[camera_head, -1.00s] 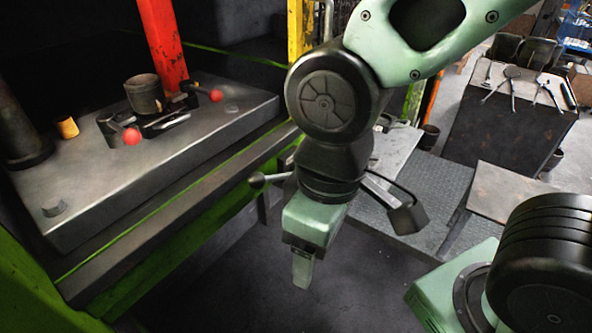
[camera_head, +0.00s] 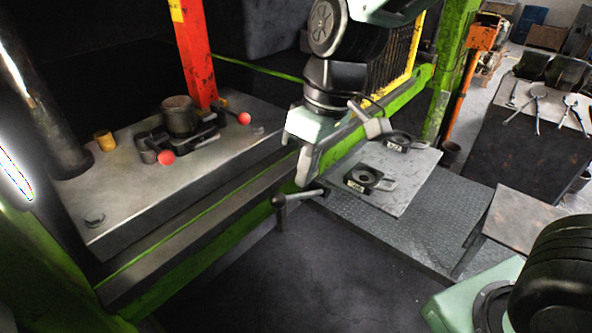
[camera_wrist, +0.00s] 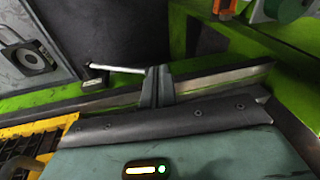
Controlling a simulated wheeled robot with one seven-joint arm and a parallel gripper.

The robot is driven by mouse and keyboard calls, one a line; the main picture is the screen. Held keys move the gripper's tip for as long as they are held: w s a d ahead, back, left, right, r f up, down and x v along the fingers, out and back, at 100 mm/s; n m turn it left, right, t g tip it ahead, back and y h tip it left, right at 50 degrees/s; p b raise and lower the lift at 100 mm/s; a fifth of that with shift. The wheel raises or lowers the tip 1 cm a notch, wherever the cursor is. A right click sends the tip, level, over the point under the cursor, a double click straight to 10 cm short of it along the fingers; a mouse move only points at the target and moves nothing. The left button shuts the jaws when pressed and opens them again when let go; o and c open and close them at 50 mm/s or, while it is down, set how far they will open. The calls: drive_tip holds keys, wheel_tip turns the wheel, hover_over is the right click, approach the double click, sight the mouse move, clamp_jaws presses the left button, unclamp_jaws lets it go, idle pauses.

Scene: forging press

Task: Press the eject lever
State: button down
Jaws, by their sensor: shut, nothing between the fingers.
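The lever (camera_head: 300,195) with a dark ball knob sticks out from the front edge of the press, its rod roughly level. I take it for the eject lever. My gripper (camera_head: 304,181) is shut and empty, pointing down just above the rod in the head view. In the wrist view the shut fingers (camera_wrist: 157,76) stand at the end of the lever's light rod (camera_wrist: 120,68), away from its dark knob. I cannot tell whether they touch the rod.
The press bed (camera_head: 125,200) at left carries a die with two red-knobbed handles (camera_head: 244,118). A green beam (camera_head: 180,268) runs along its front. A plate (camera_head: 410,185) with two dark ring-shaped fixtures lies right of my gripper. A tool table (camera_head: 530,120) stands at far right.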

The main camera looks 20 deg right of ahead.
wheel_tip(320, 180, up, 4)
drive_tip(key=t+p, duration=0.1)
drive_tip(key=p, duration=0.1)
hover_over(294, 196)
drive_tip(key=w+d, duration=0.1)
drive_tip(key=d, duration=0.3)
drive_tip(key=shift+d+f+y, duration=0.15)
drive_tip(key=shift+f+y, duration=0.05)
drive_tip(key=shift+y, duration=0.1)
drive_tip(key=x, duration=0.4)
drive_tip(key=s+p+x, duration=0.1)
drive_tip(key=x, duration=0.3)
drive_tip(key=p+x, duration=0.1)
drive_tip(key=x, duration=0.3)
drive_tip(key=shift+s+a+f, duration=0.45)
drive_tip(key=shift+f, duration=0.3)
